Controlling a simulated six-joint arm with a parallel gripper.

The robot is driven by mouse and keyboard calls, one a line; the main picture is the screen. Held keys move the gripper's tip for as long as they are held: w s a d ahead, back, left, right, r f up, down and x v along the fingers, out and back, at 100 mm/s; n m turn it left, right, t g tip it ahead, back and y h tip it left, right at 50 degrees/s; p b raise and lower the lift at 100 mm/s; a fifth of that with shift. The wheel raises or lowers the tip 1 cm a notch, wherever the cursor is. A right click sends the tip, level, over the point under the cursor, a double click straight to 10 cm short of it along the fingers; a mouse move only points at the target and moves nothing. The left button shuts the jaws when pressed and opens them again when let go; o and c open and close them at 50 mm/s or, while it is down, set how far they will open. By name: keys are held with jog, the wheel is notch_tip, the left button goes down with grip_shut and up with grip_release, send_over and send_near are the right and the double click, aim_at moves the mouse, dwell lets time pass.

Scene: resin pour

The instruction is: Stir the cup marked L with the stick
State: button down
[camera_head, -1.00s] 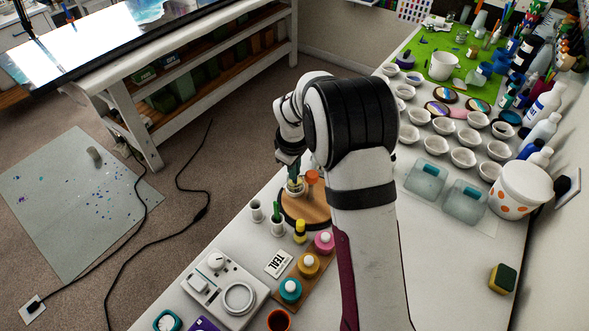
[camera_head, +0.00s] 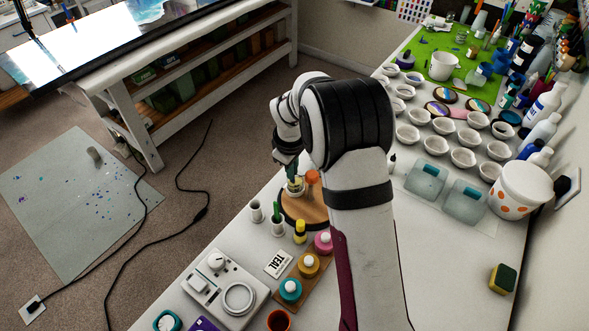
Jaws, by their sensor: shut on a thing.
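My gripper (camera_head: 288,170) points down over the left edge of the round wooden board (camera_head: 308,212). It is shut on a thin stick (camera_head: 293,178), whose lower end is down in a small pale cup (camera_head: 295,190). The cup stands on the board; its mark cannot be read from here. An orange-topped cup or bottle (camera_head: 312,178) stands just right of it, partly beside my arm. My arm hides the right part of the board.
Near the board stand two white holders (camera_head: 256,210), one with a green item, and a yellow bottle (camera_head: 300,232). Several white bowls (camera_head: 463,158) fill the right side.

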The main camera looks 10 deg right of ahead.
jog(key=shift+s+d, duration=0.3)
jog(key=shift+s, duration=0.15)
jog(key=shift+w+d, duration=0.15)
jog(key=shift+w, duration=0.15)
jog(key=shift+r, duration=0.1)
jog(key=v, duration=0.6)
